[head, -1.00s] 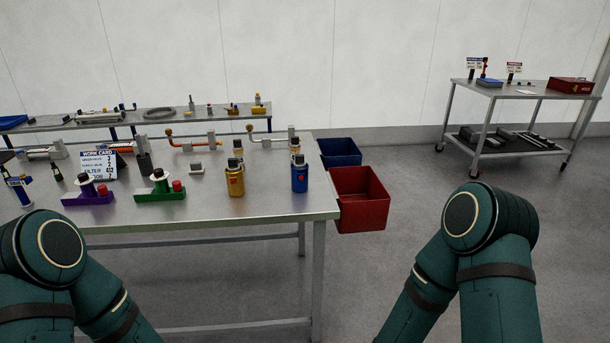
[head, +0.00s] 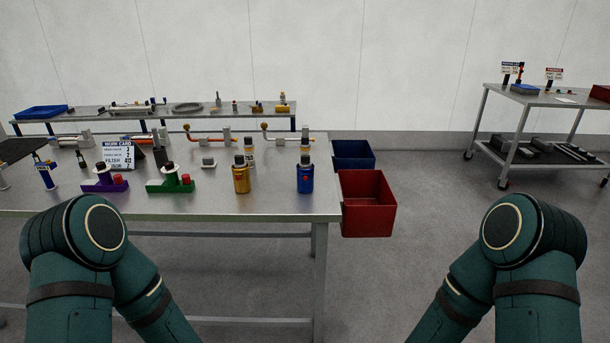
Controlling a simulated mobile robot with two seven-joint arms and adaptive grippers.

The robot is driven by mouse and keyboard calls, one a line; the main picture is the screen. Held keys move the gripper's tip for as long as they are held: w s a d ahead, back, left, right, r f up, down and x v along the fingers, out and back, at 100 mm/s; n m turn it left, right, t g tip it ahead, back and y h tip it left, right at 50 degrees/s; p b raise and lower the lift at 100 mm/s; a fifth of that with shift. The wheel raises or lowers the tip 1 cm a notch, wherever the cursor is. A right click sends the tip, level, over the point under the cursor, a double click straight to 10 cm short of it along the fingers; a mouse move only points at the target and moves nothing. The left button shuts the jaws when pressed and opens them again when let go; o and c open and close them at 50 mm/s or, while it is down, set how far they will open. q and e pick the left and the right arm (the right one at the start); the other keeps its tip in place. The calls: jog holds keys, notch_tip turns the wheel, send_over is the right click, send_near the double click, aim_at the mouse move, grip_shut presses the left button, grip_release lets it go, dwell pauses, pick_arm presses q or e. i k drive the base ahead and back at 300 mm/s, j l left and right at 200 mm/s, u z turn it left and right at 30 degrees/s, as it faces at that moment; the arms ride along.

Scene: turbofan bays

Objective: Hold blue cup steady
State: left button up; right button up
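The blue cup (head: 305,180) is a small blue cylinder with a red mark and a dark top. It stands upright near the right end of the metal table (head: 240,205), with nothing touching it. Neither of my grippers is in view. Only the green upper links of my arms show at the lower left and lower right, well apart from the cup.
A gold cylinder (head: 241,179) stands left of the blue one. Green (head: 160,186) and purple (head: 98,186) fixtures and a work card (head: 118,156) are further left. A red bin (head: 367,204) and a blue bin (head: 353,155) sit off the right edge. A cart (head: 545,98) stands at right.

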aim_at(305, 163)
jog(key=l+u, duration=0.2)
jog(key=u, duration=0.2)
jog(key=i+l+u, duration=0.1)
jog(key=l+u, duration=0.6)
jog(key=l, duration=0.5)
jog(key=k+l+u, duration=0.1)
jog(key=l, duration=0.9)
